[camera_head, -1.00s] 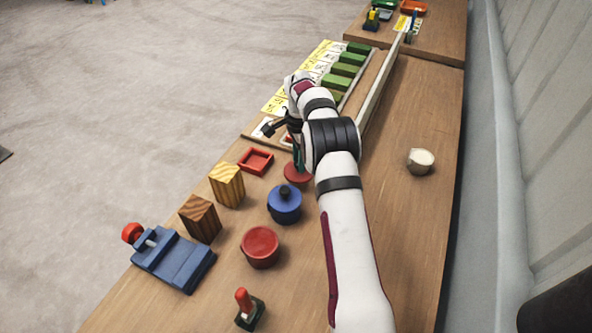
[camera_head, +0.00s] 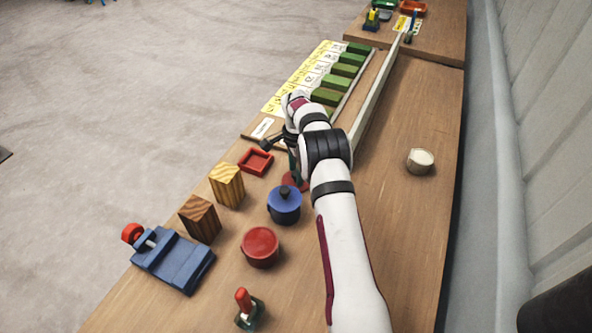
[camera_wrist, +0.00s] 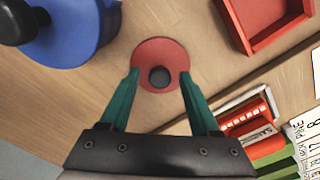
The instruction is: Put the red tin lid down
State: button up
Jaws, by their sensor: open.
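The red tin lid (camera_head: 291,182) is a round red disc with a black knob, just beyond the blue pot. In the wrist view the lid (camera_wrist: 160,49) appears flat on the wooden table, knob up. My gripper (camera_wrist: 160,75) is open, with its green fingers pointing at the lid, one on each side of the knob and apart from it. In the head view my gripper (camera_head: 293,164) is partly hidden by my wrist. The red tin (camera_head: 260,247) stands nearer the camera.
A blue pot (camera_head: 284,206) stands close to the lid. A red square tray (camera_head: 255,162) lies left of it. Two wooden blocks and a blue vice (camera_head: 174,260) line the left edge. Green blocks (camera_head: 342,82) lie beyond. The table's right side is mostly clear.

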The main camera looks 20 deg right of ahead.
notch_tip(320, 180, up, 11)
jog(key=s+a+r+n, duration=0.5)
jog(key=s+a+r, duration=0.2)
jog(key=s+r, duration=0.45)
jog(key=s+a+f+n+y, duration=0.1)
jog(key=s+a+n, duration=0.2)
jog(key=s, duration=1.1)
jog(key=s+a+f+n, duration=0.1)
jog(key=s+a+n, duration=0.3)
jog(key=s, duration=1.1)
jog(key=shift+s+a+f+y, duration=0.2)
jog(key=shift+a+f+y, duration=0.2)
